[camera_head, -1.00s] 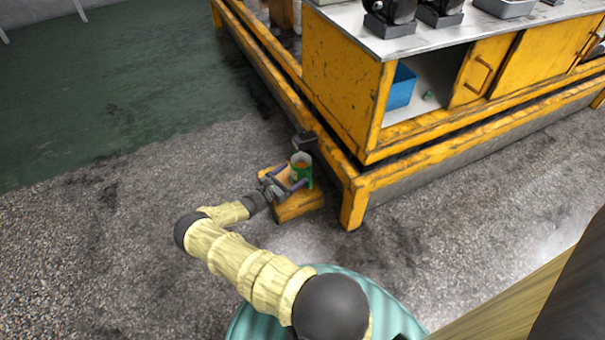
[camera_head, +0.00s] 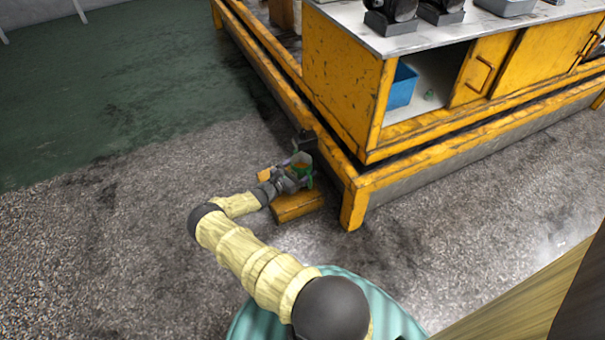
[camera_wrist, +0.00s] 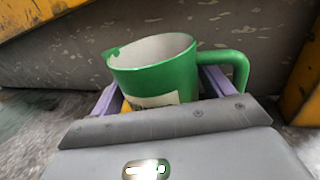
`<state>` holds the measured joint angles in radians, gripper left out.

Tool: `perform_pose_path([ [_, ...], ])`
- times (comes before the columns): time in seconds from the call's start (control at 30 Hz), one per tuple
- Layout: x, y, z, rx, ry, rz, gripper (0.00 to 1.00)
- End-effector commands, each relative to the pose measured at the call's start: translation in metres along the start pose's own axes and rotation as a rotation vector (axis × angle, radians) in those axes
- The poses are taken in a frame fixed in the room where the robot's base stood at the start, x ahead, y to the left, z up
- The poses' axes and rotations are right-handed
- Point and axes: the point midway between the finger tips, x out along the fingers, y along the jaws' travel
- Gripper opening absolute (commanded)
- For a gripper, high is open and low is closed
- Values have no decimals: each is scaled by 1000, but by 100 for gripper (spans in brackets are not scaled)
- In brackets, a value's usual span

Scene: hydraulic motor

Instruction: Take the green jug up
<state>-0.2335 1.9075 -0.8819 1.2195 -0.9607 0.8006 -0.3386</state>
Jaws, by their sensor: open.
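The green jug (camera_wrist: 163,80) stands upright in the wrist view, with a pale inside, a light label and its handle to the right. In the head view the green jug (camera_head: 304,176) is small, by the corner of the yellow bench, partly hidden by my gripper. My gripper (camera_head: 299,165) is open around the jug. In the wrist view its two purple fingers (camera_wrist: 162,93) lie on either side of the jug, and its grey body hides the jug's lower part. I cannot tell whether the fingers touch it.
A small yellow stand (camera_head: 297,207) is under the jug and gripper. The yellow bench frame (camera_head: 355,204) is close on the right and behind. A dark block (camera_head: 304,142) is just behind the jug. A blue bin (camera_head: 402,87) sits inside the bench. Floor to the left is clear.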

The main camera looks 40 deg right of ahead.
Motion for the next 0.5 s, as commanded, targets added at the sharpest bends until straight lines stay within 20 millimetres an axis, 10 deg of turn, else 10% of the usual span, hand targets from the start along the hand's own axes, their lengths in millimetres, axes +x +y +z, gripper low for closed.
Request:
perform_pose_path([
  [0.27,0,0,0,0,0,0,80],
  [0.5,0,0,0,0,0,0,34],
])
